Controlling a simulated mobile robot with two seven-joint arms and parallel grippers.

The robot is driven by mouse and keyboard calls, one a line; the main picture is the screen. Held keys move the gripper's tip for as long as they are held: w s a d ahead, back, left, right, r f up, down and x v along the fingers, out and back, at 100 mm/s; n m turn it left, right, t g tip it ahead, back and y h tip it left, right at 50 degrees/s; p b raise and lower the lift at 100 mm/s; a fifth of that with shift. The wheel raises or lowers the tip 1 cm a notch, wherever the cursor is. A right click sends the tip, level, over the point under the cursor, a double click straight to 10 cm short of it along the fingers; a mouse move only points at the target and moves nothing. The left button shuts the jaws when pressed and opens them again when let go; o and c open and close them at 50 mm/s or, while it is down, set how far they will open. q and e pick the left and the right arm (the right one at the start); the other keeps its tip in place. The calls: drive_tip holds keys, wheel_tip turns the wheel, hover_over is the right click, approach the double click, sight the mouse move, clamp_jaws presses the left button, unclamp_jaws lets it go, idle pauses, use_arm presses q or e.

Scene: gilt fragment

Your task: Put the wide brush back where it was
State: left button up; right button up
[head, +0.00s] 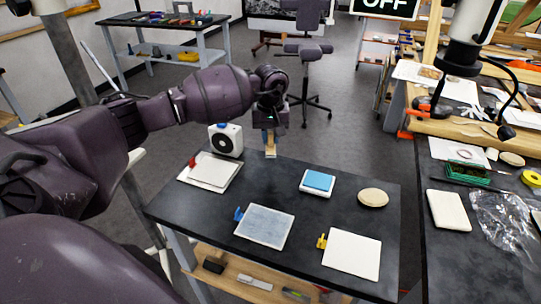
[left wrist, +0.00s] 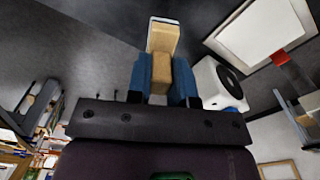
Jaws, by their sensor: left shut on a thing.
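My left gripper (head: 269,133) hangs above the back edge of the dark table (head: 300,205), pointing down. It is shut on the wide brush (head: 271,149), a light wooden brush with a pale end pointing down. In the left wrist view the blue fingers of my left gripper (left wrist: 160,82) close on the handle of the wide brush (left wrist: 162,38) from both sides. I cannot tell whether the brush's tip touches the table. My right gripper is not in view.
A white box with a black round front (head: 226,140) stands left of the brush. A red-clipped white board (head: 208,174), a blue-clipped grey board (head: 264,227), a yellow-clipped white board (head: 352,255), a blue-topped block (head: 318,181) and a round beige disc (head: 373,198) lie on the table.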

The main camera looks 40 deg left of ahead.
sight(271, 145)
use_arm(q)
wheel_tip(271, 145, down, 3)
drive_tip(key=shift+r, duration=0.1)
drive_tip(key=shift+f, duration=0.5)
wheel_tip(271, 145, down, 3)
drive_tip(key=shift+f, duration=0.2)
drive_tip(key=shift+f, duration=0.2)
drive_tip(key=o, duration=0.7)
drive_tip(key=shift+o, duration=0.6)
drive_tip(key=shift+r, duration=0.1)
